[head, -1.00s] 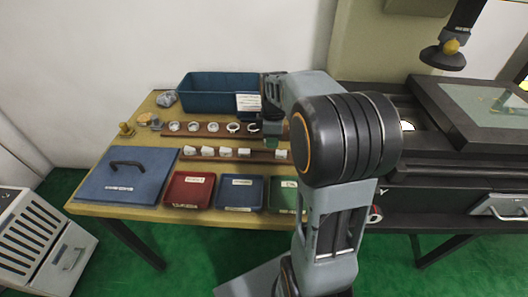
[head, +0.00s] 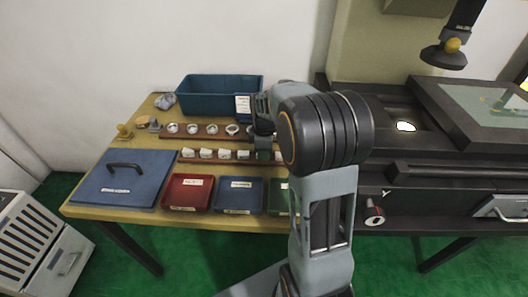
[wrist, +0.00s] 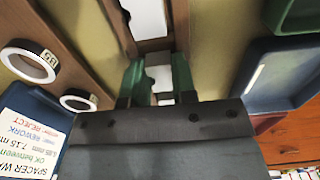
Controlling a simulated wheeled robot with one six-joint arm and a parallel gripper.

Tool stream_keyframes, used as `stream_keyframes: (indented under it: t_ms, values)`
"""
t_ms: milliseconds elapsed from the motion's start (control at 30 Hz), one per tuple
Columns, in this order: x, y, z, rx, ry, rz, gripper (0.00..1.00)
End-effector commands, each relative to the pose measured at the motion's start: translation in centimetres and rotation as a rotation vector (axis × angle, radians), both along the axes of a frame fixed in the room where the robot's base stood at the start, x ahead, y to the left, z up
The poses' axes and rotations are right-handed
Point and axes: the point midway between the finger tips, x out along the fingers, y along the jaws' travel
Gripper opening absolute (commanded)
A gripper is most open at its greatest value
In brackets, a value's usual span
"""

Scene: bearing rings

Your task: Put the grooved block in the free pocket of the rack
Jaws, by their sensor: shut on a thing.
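My gripper (wrist: 158,84) has its two green fingers shut on a pale block (wrist: 160,76) in the wrist view. A dark band crosses the block, which fits the grooved block. In the head view my gripper (head: 264,154) is low at the right part of the front brown rack (head: 214,161). Several white blocks (head: 224,154) stand in that rack, left of the gripper. The wrist view shows the rack and a white block (wrist: 146,18) just beyond the fingers. The pocket under the held block is hidden, so I cannot tell whether the block is seated.
A back rack holds several rings (head: 193,129). A blue bin (head: 220,97) stands behind it. A red tray (head: 188,193), a blue tray (head: 239,195) and a green tray (head: 282,199) line the front, with a blue lid (head: 124,180) at left.

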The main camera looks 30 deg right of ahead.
Motion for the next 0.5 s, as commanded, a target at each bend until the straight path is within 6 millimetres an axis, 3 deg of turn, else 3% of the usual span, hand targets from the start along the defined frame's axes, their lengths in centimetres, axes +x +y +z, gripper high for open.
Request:
stream_keyframes:
  t_ms: [500]
  values:
    - [-0.2,0.0,-1.6,0.002,0.008,0.000,0.00]
